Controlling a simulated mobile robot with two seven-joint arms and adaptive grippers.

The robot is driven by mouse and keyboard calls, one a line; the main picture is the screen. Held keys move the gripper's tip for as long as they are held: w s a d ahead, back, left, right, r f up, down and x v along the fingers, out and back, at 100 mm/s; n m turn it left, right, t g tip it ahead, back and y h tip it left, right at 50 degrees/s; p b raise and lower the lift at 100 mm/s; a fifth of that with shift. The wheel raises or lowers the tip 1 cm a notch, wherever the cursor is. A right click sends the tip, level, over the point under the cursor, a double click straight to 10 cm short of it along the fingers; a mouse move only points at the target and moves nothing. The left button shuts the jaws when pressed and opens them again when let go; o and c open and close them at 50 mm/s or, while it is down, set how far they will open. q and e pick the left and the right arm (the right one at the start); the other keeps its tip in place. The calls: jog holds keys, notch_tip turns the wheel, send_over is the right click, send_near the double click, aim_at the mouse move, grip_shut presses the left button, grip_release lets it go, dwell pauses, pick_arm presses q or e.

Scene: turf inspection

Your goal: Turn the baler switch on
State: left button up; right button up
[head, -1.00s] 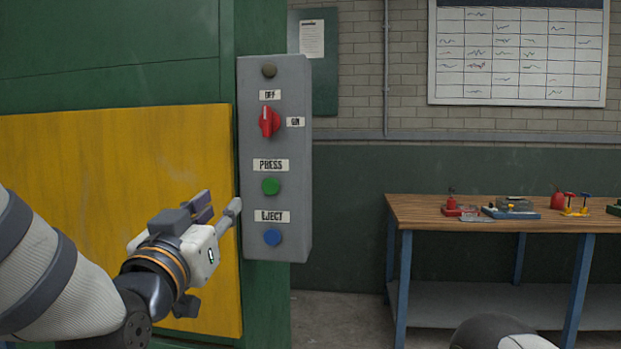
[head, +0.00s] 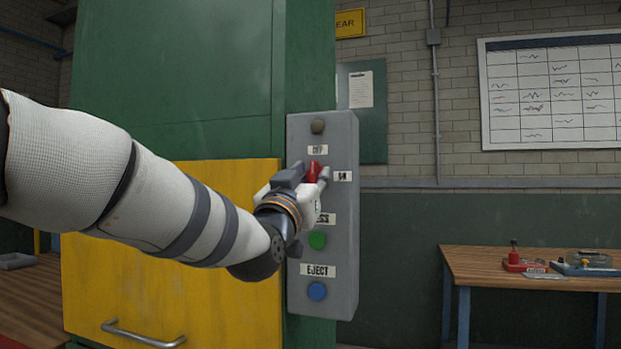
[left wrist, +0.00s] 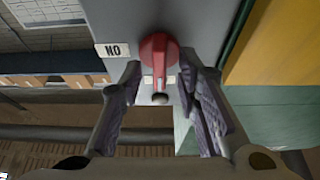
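The baler switch (head: 313,167) is a red rotary knob on the grey control box (head: 341,255), between the OFF label (head: 318,149) above and the ON label (head: 343,176) at its right. My left gripper (head: 318,174) is at the knob and hides part of it. In the left wrist view, which is upside down, the knob (left wrist: 157,50) sits between the open fingers of my left gripper (left wrist: 158,72). Small gaps seem to show beside the knob. Its pointer lies toward the partly covered OFF label. The ON label (left wrist: 112,50) is clear. My right gripper is out of view.
Below the knob are a half-covered PRESS label, a green button (head: 317,240) and a blue button (head: 317,291). A dark round lamp (head: 317,126) is at the top. The yellow door (head: 170,290) is left of the box. A wooden workbench (head: 500,265) stands at the right.

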pick_arm(q)
grip_shut()
jog(key=shift+m, duration=0.4)
jog(key=m+g+h, duration=0.1)
jog(key=m, duration=0.2)
jog(key=m+g+h, duration=0.1)
jog(key=m, duration=0.2)
jog(key=m+h, duration=0.2)
jog(key=m, duration=0.1)
jog(key=shift+a+g, duration=0.1)
jog(key=shift+g, duration=0.3)
jog(key=m+g, duration=0.1)
jog(key=m, duration=0.2)
jog(key=m+g+h, duration=0.1)
jog(key=m, duration=0.3)
jog(key=shift+g, duration=0.4)
jog(key=m+g, duration=0.1)
jog(key=m, duration=0.1)
jog(key=m+g, duration=0.1)
jog(key=m, duration=0.2)
jog(key=shift+r, duration=0.1)
jog(key=shift+m, duration=0.4)
